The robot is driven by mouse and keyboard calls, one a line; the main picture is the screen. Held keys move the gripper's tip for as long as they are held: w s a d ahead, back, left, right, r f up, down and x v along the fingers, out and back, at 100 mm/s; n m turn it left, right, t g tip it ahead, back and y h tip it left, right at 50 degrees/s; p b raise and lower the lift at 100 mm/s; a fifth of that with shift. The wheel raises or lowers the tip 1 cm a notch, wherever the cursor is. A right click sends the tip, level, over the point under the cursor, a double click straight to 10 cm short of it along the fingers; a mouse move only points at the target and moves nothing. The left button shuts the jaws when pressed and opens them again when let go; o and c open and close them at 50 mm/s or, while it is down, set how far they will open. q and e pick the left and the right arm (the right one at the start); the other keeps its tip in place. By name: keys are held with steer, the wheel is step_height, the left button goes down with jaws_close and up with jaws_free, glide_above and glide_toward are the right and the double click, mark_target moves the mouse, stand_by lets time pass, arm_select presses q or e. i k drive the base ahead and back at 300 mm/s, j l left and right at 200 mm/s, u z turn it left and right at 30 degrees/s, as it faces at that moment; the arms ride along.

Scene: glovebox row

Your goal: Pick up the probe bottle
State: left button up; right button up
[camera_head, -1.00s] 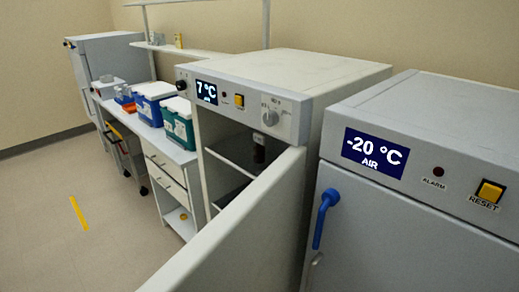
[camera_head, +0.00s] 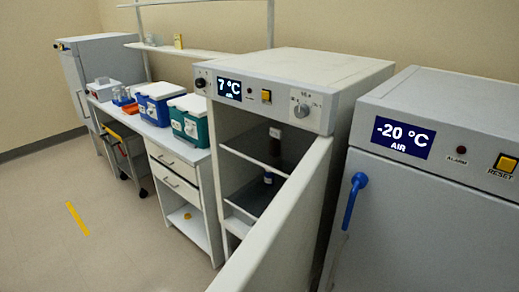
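Two small bottles stand inside the open 7 °C cabinet (camera_head: 328,118). One bottle (camera_head: 275,133) with a pale body and dark lower part is on the upper shelf, near the back. The other bottle (camera_head: 268,178), dark with a blue and white part, is on the lower shelf. I cannot tell from their small size which is the probe bottle. Neither of my grippers is in view.
The cabinet's open door (camera_head: 275,235) juts toward me, partly covering the interior. A closed -20 °C freezer (camera_head: 430,200) with a blue handle stands right. A bench left holds a blue box (camera_head: 158,112) and a green box (camera_head: 188,130).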

mark_target(275, 144)
steer(key=j+z, duration=0.4)
steer(key=j, duration=1.5)
steer(key=i+j+z, duration=0.2)
steer(key=i+j, duration=0.3)
steer(key=i+j+z, duration=0.2)
steer(key=i+j, duration=0.25)
steer(key=j, duration=0.25)
